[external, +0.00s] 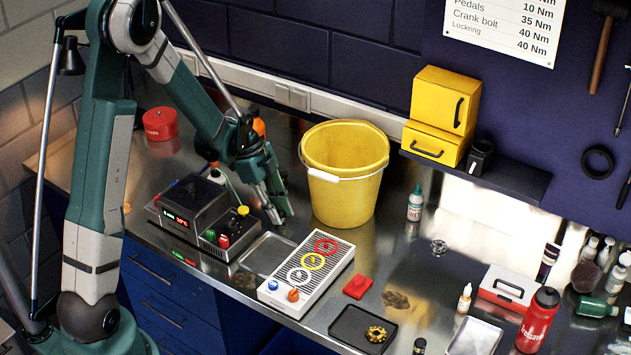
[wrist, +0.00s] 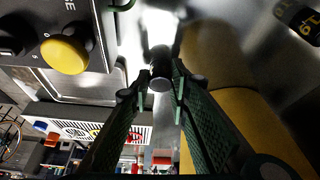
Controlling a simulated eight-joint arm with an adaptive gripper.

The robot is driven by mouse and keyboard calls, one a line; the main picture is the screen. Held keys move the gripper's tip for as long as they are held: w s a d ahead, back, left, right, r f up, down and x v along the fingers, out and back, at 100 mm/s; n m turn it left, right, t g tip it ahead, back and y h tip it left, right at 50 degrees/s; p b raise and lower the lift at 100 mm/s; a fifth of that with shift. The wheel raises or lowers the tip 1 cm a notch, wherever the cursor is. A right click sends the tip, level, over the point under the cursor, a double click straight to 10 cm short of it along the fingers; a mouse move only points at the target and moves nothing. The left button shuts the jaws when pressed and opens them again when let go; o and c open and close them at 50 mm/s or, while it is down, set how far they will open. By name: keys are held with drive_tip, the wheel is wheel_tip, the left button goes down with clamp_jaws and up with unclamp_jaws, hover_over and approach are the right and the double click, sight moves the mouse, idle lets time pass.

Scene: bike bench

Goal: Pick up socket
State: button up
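My gripper (external: 274,207) points down close to the metal bench, between the black control box and the yellow bucket. In the wrist view its two fingers (wrist: 161,83) are apart, one on each side of a small dark cylinder (wrist: 160,76) with a grey round end, which looks like the socket. The fingertips are right beside it; I cannot tell whether they press on it. In the external view this piece is hidden by the fingers. Another black cylinder with yellow digits (wrist: 302,22) lies at the upper right of the wrist view.
The yellow bucket (external: 342,190) stands just right of my gripper. The control box (external: 205,215) with a yellow knob (wrist: 64,54) is close on the left. A grey tray (external: 268,253) and a white button panel (external: 325,270) are in front. A red round tin (external: 160,124) stands behind.

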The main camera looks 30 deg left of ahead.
drive_tip(key=shift+c, duration=1.1)
drive_tip(key=shift+r, duration=0.1)
wheel_tip(320, 180, up, 18)
idle(1.1)
